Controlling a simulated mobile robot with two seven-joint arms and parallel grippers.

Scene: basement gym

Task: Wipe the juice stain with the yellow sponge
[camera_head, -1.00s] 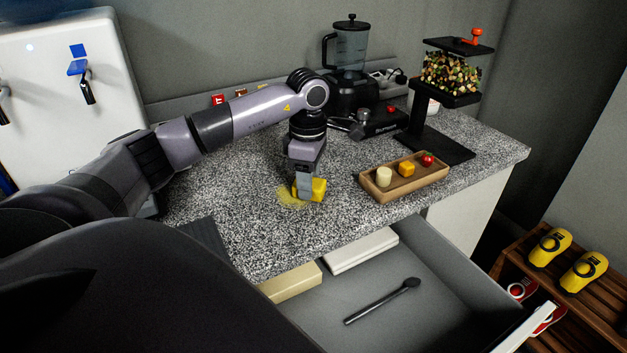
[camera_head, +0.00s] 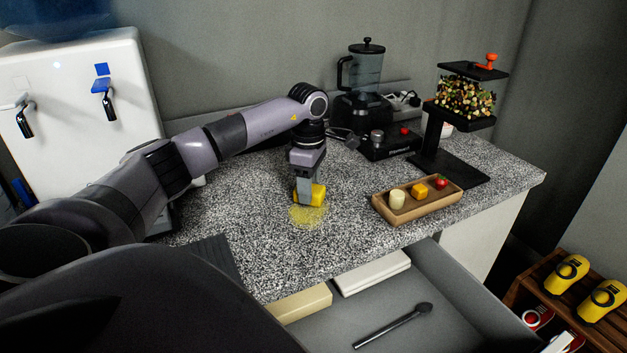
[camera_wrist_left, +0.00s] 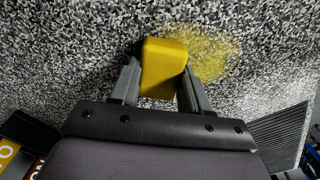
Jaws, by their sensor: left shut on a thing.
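The yellow sponge (camera_head: 319,194) is between the fingers of my left gripper (camera_head: 308,190), which is shut on it and points down at the speckled countertop (camera_head: 250,230). The sponge also shows in the left wrist view (camera_wrist_left: 164,66), gripped between the two grey fingers (camera_wrist_left: 160,85). The juice stain (camera_head: 308,216) is a yellowish patch on the countertop, just in front of the sponge in the head view. In the left wrist view the stain (camera_wrist_left: 213,56) lies to the right of the sponge, beside its edge. Whether the sponge touches the counter is hard to tell. My right gripper is not in view.
A wooden tray (camera_head: 432,208) with small food pieces sits to the right. A blender (camera_head: 366,80) and a black stand (camera_head: 436,140) are behind. An open drawer (camera_head: 440,325) juts out below the counter's front edge. A white water dispenser (camera_head: 60,70) stands at left.

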